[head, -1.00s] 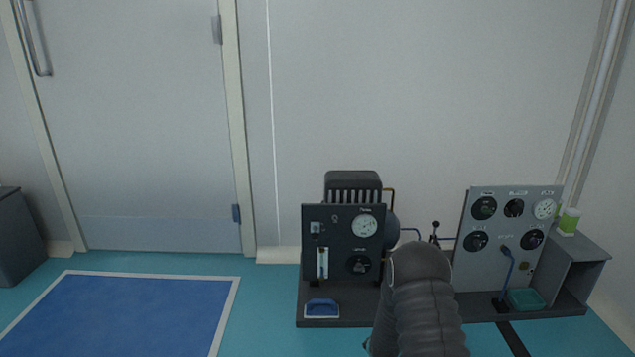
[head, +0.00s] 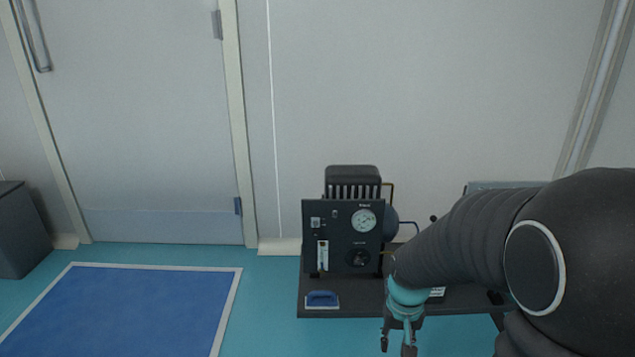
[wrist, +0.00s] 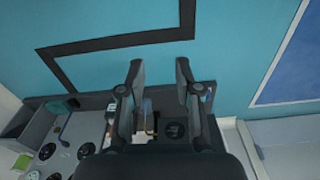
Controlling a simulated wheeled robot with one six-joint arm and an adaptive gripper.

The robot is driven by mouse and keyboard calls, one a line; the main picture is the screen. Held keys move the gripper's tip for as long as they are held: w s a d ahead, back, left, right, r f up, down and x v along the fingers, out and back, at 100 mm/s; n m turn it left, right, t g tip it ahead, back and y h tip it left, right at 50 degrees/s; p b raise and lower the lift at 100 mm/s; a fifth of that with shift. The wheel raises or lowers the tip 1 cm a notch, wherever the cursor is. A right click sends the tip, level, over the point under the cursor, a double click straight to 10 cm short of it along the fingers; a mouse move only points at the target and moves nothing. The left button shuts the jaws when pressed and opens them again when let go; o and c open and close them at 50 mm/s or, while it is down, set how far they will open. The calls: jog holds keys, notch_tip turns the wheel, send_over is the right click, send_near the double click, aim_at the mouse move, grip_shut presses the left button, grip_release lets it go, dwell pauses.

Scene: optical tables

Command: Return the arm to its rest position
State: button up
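My arm crosses the lower right of the head view, and my gripper (head: 397,345) hangs from it pointing down, in front of the bench. In the wrist view my gripper (wrist: 160,68) shows two dark fingers apart, with nothing held between them. The dark gauge panel (head: 343,240) stands left of my gripper in the head view. My arm hides most of the grey panel and the right part of the bench.
The dark bench (head: 345,300) holds a blue-handled item (head: 322,299) at its front left. A blue floor mat (head: 125,310) with a white border lies left. A grey door (head: 150,130) is behind. In the wrist view, a dark line (wrist: 115,42) marks teal floor.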

jog(key=s+r+t+p, duration=0.2)
jog(key=s+r, duration=0.5)
jog(key=r, duration=0.4)
jog(key=s+r+n+t+p, duration=0.1)
jog(key=s+r+t+p, duration=0.2)
jog(key=s+r, duration=0.5)
notch_tip(320, 180, up, 4)
jog(key=shift+a+r, duration=0.2)
jog(key=shift+a, duration=0.2)
jog(key=shift+s, duration=0.2)
